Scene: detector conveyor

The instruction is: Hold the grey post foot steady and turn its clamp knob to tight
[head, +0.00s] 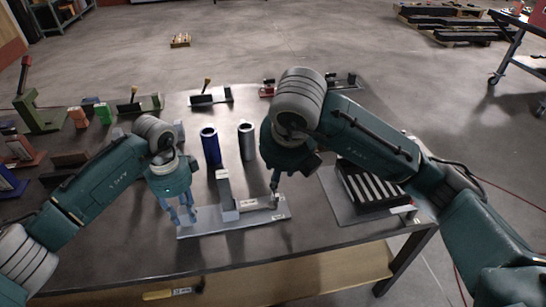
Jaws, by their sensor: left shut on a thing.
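The grey post foot (245,218) lies near the front edge of the table, a long flat base with an upright grey block (225,190) near its middle. My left gripper (182,218) points down at the base's left end and is shut on the grey post foot. My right gripper (275,187) points down over the base's right part, close to where a small dark upright piece shows. The clamp knob cannot be made out clearly there. My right wrist hides most of that gripper's fingers, so its opening and any contact are unclear.
A blue cylinder (210,147) and a grey cylinder (247,142) stand just behind the post foot. A striped dark block (371,184) on a grey plate lies to the right. Green and red fixtures crowd the table's left side. The table's front strip is clear.

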